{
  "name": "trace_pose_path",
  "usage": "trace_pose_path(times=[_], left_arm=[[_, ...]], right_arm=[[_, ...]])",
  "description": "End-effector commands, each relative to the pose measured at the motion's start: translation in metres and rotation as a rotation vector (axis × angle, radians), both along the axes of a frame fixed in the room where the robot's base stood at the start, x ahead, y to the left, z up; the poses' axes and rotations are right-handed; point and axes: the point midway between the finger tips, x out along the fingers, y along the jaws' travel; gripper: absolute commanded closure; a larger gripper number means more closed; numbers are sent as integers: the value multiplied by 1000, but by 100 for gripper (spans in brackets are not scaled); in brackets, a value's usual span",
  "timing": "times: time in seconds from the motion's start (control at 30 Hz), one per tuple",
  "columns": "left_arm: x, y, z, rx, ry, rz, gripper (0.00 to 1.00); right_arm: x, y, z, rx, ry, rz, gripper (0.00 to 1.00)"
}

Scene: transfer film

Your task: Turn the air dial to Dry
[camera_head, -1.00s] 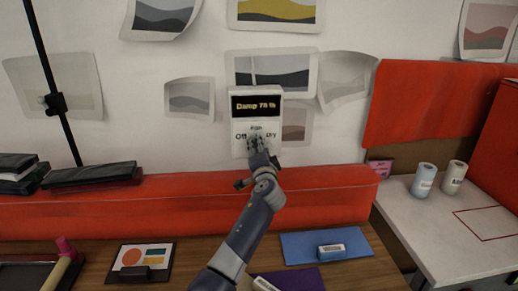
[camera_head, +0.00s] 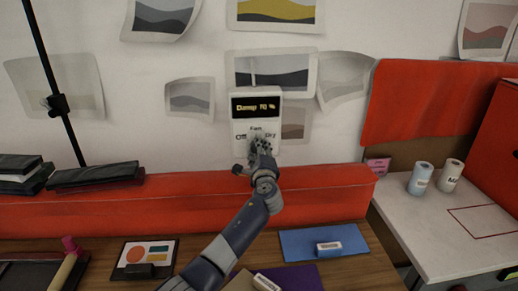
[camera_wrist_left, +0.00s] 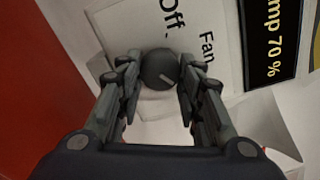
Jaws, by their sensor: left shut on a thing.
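A white wall panel (camera_head: 256,105) has a dark display reading "Damp 70 %" and the labels Off, Fan and Dry below it. My left gripper (camera_head: 258,148) is at the panel's lower part, in front of the dial. In the left wrist view, its two fingers stand either side of the round dark dial (camera_wrist_left: 160,68) and are shut on it. The dial's pale mark slants toward the lower right of that view, roughly between Fan and the hidden Dry side. "Off" and "Fan" show there; Dry is hidden. My right gripper is not in view.
A red padded ledge (camera_head: 190,200) runs below the panel. A wooden bench (camera_head: 330,270) in front holds a blue mat (camera_head: 295,245) and a picture card (camera_head: 145,255). Two rolls (camera_head: 420,178) stand on a pale table at right. Paper prints hang around the panel.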

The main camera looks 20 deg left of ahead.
Motion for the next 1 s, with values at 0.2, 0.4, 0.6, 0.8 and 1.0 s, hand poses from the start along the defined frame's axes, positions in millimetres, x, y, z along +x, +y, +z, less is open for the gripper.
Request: trace_pose_path(times=[0.2, 0.4, 0.6, 0.8, 1.0], left_arm=[[1, 3, 8, 58, 12, 3, 90], [1, 3, 8, 74, 17, 3, 90], [1, 3, 8, 75, 16, 4, 90], [1, 3, 8, 74, 16, 3, 46], [1, 2, 4, 70, 21, 2, 46]], right_arm=[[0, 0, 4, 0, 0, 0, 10], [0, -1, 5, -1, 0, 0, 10], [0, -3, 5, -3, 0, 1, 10], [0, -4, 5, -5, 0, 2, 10], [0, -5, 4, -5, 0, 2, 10]])
